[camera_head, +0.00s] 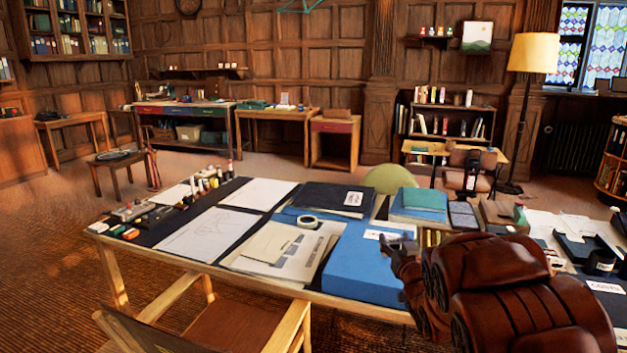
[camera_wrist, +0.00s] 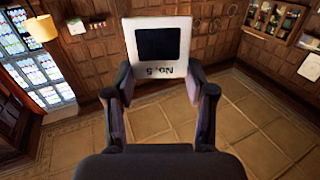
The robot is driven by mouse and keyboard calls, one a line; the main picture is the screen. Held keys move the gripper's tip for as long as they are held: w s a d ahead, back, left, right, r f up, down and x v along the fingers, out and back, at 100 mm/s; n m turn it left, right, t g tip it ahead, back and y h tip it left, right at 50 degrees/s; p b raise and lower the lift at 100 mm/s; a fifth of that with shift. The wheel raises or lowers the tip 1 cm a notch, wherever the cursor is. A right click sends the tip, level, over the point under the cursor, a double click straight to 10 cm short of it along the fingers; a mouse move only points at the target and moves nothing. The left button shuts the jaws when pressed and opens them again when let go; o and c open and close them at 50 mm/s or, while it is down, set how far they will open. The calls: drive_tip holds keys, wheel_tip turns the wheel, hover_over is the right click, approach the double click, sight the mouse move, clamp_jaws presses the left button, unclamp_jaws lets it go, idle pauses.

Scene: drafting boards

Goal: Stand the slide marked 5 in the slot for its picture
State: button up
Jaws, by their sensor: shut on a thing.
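My gripper (camera_wrist: 160,72) is shut on a slide (camera_wrist: 185,27) in the wrist view. The slide is a white square mount with a dark square window. Its mark "No. 5" reads upside down on the edge nearest the gripper, and one finger is at each side. In the head view my gripper (camera_head: 397,252) is above the right part of the long table, over the edge of a blue box (camera_head: 360,270). The slide can hardly be made out there. My arm hides part of the table. I cannot make out a slot for the slide.
Yellowish upright strips (camera_head: 430,238) show just behind my gripper; what they are is unclear. A tape roll (camera_head: 308,222), papers and folders lie left of the blue box. A blue book stack (camera_head: 420,203) stands behind. A chair (camera_head: 225,322) stands at the table's front.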

drive_tip(key=w+a+r+h+p, duration=0.1)
drive_tip(key=w+a+r+p, duration=0.1)
drive_tip(key=r+p, duration=0.3)
wheel_tip(320, 180, up, 4)
drive_tip(key=shift+w+a+f+m+p, duration=0.1)
drive_tip(key=shift+w+a+m+p, duration=0.25)
drive_tip(key=shift+w, duration=0.2)
